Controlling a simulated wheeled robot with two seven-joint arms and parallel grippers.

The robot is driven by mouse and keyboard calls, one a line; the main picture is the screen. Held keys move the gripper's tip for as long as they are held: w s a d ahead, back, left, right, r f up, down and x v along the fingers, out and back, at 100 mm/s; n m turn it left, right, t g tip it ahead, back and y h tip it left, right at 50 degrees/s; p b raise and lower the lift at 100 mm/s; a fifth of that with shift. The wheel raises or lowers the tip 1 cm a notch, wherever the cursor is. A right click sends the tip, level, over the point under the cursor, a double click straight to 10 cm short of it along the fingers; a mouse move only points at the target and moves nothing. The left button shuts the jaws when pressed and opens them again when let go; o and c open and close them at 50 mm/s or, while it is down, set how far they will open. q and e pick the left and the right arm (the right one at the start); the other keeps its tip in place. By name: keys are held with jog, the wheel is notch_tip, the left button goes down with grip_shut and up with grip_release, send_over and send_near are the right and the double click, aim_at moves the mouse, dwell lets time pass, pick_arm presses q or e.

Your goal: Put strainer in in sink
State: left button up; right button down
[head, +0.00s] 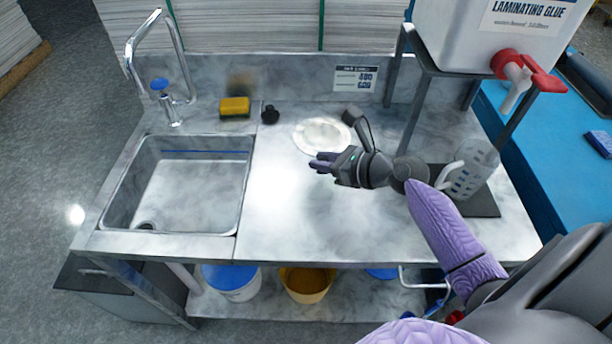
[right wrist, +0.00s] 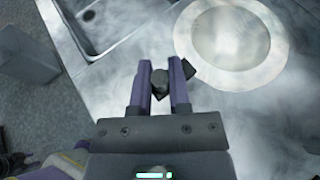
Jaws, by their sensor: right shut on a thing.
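My right gripper (head: 322,162) is above the counter, left of my forearm and near the white round dish. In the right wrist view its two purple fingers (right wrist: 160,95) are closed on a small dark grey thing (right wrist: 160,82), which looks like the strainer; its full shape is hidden. The sink (head: 190,180) is a steel basin at the left of the counter, with a dark drain (head: 147,226) near its front left corner. The sink's corner also shows at the top left of the right wrist view (right wrist: 112,30). My left gripper is not in view.
A white round dish (head: 323,136) lies on the counter. A glue container (head: 490,35) on a stand and a clear jug (head: 470,170) are right. The counter's front middle is clear.

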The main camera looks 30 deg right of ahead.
notch_tip(320, 180, down, 9)
jog(key=b, duration=0.4)
jog(key=shift+s+d+r, duration=0.1)
jog(key=shift+r, duration=0.3)
jog(key=c, duration=1)
grip_release()
jog(key=shift+f, duration=0.2)
jog(key=shift+c, duration=0.2)
jog(key=o, duration=0.5)
jog(key=shift+c, duration=0.2)
jog(key=shift+r, duration=0.1)
